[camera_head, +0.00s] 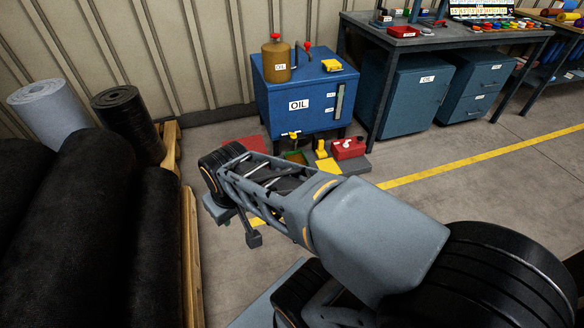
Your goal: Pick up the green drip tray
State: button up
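The green drip tray (297,157) is on the floor under the tap of the blue oil cabinet (297,100). Only a small green part of it shows, just past my arm, which hides the rest. My gripper (236,221) hangs at the far end of my arm, to the left of the tray and nearer to me.
A red can (348,148) and a yellow object (327,161) stand right of the tray. Black rolls (75,215) on a wooden pallet (190,250) fill the left side. A workbench (440,38) stands at the back right. Floor right of the yellow line is clear.

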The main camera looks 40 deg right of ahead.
aim_at(298, 156)
jog(key=z, duration=0.65)
jog(key=i, duration=0.55)
jog(key=z, duration=0.85)
jog(key=i, duration=1.55)
jog(key=u, duration=0.75)
